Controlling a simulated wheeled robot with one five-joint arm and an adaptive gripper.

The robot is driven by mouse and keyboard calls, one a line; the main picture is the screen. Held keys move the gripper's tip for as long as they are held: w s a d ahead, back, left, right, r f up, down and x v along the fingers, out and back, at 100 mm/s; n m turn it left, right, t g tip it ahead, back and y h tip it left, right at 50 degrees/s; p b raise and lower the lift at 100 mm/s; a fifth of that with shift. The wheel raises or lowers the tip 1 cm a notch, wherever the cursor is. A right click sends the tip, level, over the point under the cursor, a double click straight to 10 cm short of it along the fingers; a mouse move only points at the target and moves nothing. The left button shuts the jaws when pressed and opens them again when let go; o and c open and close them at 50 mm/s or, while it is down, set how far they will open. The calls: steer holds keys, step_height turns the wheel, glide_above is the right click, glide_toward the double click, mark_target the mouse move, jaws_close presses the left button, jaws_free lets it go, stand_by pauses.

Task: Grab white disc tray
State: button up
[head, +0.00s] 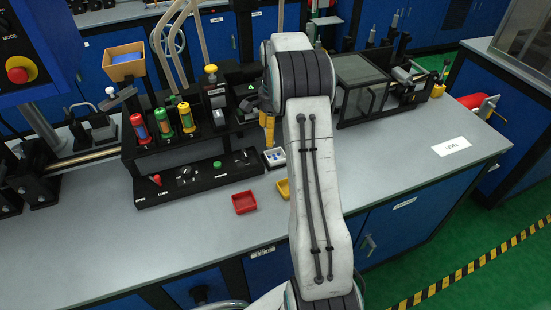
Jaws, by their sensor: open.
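A small white tray (276,164) with small light items in it lies on the grey bench, just left of my arm in the head view. My gripper (268,130) shows as yellow fingers pointing down, just above and behind the tray in the picture. It is open, and I see nothing held in it. My arm link hides part of the gripper, and I cannot tell the exact gap between fingertips and tray.
A red tray (244,202) lies to the front left, and a yellow tray (283,188) is partly behind my arm. A black rack (165,150) with coloured cylinders stands left. A clear-covered box (362,85) stands right. The front bench top is mostly clear.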

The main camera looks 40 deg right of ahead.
mark_target(275, 159)
steer(key=shift+f+p, duration=0.3)
steer(key=shift+f, duration=4.55)
steer(key=shift+c, duration=0.5)
steer(key=c, duration=0.6)
